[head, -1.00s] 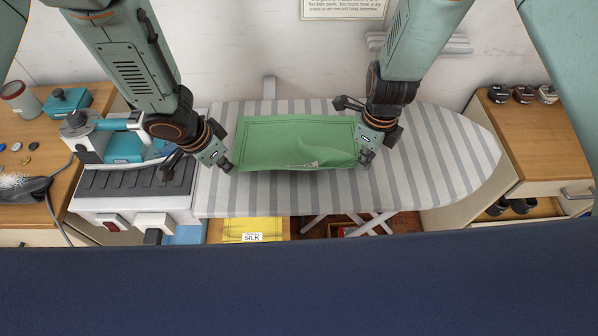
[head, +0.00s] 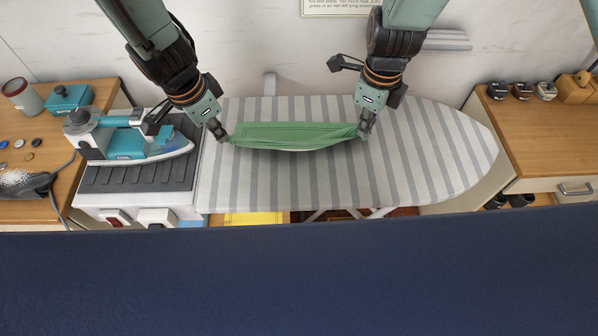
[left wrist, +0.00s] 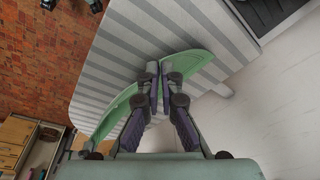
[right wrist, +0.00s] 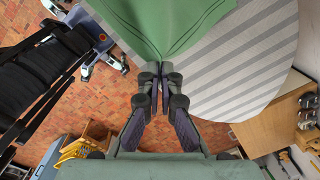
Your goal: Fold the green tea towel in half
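The green tea towel (head: 292,132) stretches between my two grippers over the striped ironing board (head: 440,150). It looks like a narrow band in the head view, its near edge sagging a little in the middle. My left gripper (head: 222,137) is shut on its left near corner; the towel also shows in the left wrist view (left wrist: 187,64). My right gripper (head: 363,130) is shut on its right near corner; the towel spreads beyond the fingertips in the right wrist view (right wrist: 165,22). How much of the towel touches the board is hidden.
A teal iron (head: 130,143) rests on a dark ribbed stand (head: 135,178) at the board's left end. Wooden tops with small items flank the board on the left (head: 45,205) and right (head: 545,135). The board's right part is clear.

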